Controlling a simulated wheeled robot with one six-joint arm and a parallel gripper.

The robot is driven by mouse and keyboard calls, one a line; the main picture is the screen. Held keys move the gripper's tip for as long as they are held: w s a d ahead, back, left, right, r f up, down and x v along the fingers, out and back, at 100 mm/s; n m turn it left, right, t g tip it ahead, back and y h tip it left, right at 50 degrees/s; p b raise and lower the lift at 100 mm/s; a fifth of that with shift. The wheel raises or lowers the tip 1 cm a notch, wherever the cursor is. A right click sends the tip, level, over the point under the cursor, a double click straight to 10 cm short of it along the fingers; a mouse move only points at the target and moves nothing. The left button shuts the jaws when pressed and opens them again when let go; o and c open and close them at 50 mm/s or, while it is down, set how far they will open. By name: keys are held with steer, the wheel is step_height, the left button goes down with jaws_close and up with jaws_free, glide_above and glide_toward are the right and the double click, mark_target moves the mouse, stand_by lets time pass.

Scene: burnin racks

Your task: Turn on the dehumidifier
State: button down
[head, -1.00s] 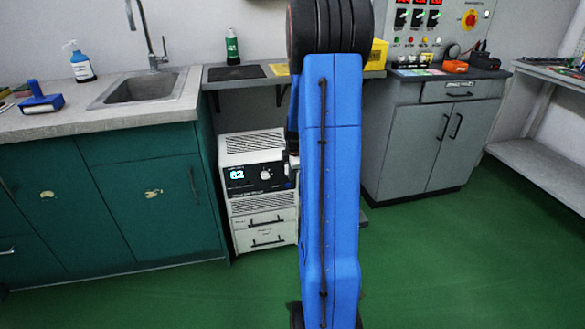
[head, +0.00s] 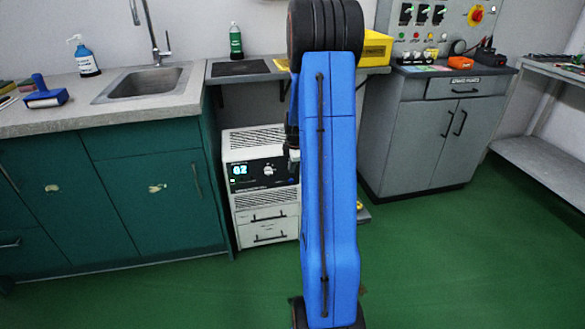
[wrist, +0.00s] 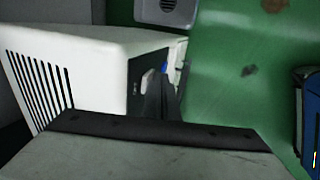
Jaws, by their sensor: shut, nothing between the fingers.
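The dehumidifier (head: 255,203) is a white box on the floor under the counter in the head view. Its black front panel (head: 255,178) has a lit display reading about 62 and a round light knob (head: 268,169). Drawers are below. My gripper (head: 293,168) is at the panel's right end, partly hidden behind my blue arm. In the wrist view the dehumidifier's white casing (wrist: 100,45) with side vents lies at left. My gripper (wrist: 162,97) is shut and empty, its dark fingers at the black panel beside a pale knob or switch. I cannot tell whether they touch.
Green cabinets (head: 150,200) with a sink (head: 145,82) stand at left of the dehumidifier. A grey cabinet (head: 425,135) stands right of my arm. A grey shelf (head: 245,72) is just above the dehumidifier. The green floor (head: 450,260) in front is open.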

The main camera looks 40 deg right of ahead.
steer(key=shift+r, duration=0.15)
steer(key=shift+r, duration=0.7)
